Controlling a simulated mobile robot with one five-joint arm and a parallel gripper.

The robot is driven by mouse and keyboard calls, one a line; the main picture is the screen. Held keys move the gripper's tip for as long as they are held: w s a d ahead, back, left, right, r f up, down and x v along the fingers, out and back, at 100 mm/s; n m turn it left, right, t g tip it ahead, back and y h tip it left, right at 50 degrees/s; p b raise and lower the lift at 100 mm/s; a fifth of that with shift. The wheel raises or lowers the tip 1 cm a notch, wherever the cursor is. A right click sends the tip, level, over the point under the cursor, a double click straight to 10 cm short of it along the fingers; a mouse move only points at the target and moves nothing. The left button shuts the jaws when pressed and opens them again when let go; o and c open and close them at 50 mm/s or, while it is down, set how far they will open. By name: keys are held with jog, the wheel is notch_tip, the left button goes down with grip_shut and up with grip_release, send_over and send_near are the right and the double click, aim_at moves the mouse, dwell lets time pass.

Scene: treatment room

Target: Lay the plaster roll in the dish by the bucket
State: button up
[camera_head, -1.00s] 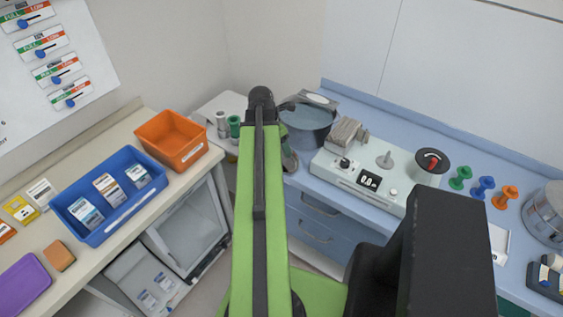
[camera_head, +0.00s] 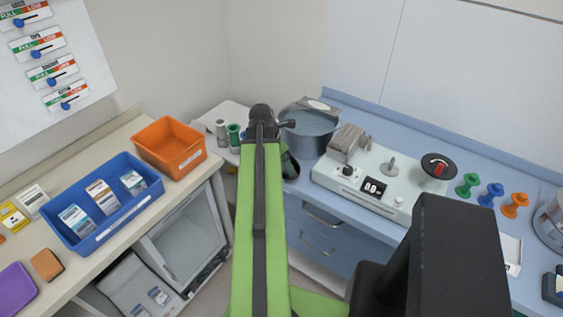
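The grey bucket (camera_head: 308,134) with water in it stands at the left end of the blue counter. My green arm rises up the middle of the picture, and its dark far joint (camera_head: 262,112) is just left of the bucket. My gripper's fingers are hidden behind the arm, so I cannot see whether they hold anything. A dark, partly green object (camera_head: 290,166) shows beside the arm below the bucket; I cannot tell what it is. I cannot make out a plaster roll for certain. A grey tray-like piece with a pale top (camera_head: 319,105) sits behind the bucket; I cannot tell whether it is the dish.
Grey and green spools (camera_head: 234,136) stand on a white surface left of the arm. An orange bin (camera_head: 170,146) and a blue tray (camera_head: 106,203) of boxes are on the left bench. A pale device (camera_head: 375,182) and coloured pegs (camera_head: 487,195) occupy the right counter.

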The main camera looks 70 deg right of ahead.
jog(key=shift+r, duration=0.15)
jog(key=p+v, duration=1.1)
jog(key=v, duration=0.1)
jog(key=shift+p, duration=0.35)
